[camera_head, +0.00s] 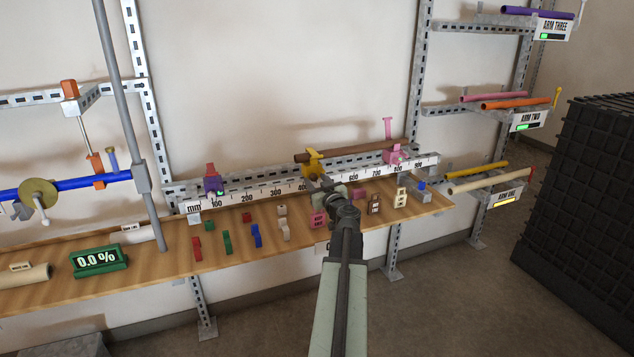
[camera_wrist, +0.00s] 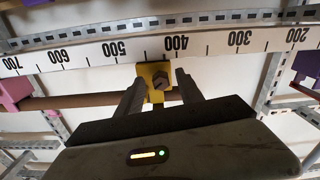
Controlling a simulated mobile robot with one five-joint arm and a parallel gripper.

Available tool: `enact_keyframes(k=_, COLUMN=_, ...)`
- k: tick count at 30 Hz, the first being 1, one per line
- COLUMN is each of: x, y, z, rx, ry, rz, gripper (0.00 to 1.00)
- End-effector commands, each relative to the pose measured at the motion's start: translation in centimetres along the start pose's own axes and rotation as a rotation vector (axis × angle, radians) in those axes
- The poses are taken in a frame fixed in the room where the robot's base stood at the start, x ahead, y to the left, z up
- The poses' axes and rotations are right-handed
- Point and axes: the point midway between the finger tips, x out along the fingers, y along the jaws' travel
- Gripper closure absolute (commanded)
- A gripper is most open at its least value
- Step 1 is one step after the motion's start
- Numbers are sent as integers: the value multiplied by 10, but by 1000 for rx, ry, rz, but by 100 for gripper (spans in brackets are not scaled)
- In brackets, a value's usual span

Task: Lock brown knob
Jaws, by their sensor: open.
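A yellow clamp (camera_head: 312,163) sits on the ruler rail, near the 400 mark, with a brown pipe (camera_head: 365,149) at it. In the wrist view the yellow clamp (camera_wrist: 149,72) carries a small brown knob (camera_wrist: 166,86) on its front face. My gripper (camera_wrist: 159,80) is open, with one finger on each side of the knob; I cannot tell whether either finger touches it. In the head view my gripper (camera_head: 321,181) reaches up to the yellow clamp and hides its front, and the knob cannot be made out there.
A pink clamp (camera_head: 396,154) and a purple clamp (camera_head: 212,184) stand on the ruler rail (camera_head: 252,190) either side. Several small blocks and labelled pieces lie on the wooden shelf (camera_head: 160,262) below. A black grid crate (camera_head: 590,190) stands at right.

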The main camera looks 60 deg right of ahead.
Motion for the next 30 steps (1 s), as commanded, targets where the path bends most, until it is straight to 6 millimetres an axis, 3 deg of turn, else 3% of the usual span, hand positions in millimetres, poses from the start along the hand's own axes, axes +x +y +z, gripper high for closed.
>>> enact_keyframes(k=6, x=1, y=0, z=0, rx=0, ry=0, rz=1, gripper=56)
enact_keyframes(k=11, x=1, y=0, z=0, rx=0, ry=0, rz=0, gripper=98)
enact_keyframes(k=12, x=1, y=0, z=0, rx=0, ry=0, rz=1, gripper=100)
enact_keyframes(k=23, x=1, y=0, z=0, rx=44, ry=0, rz=0, gripper=100)
enact_keyframes(k=30, x=0, y=0, z=0, rx=191, ry=-1, rz=0, gripper=100)
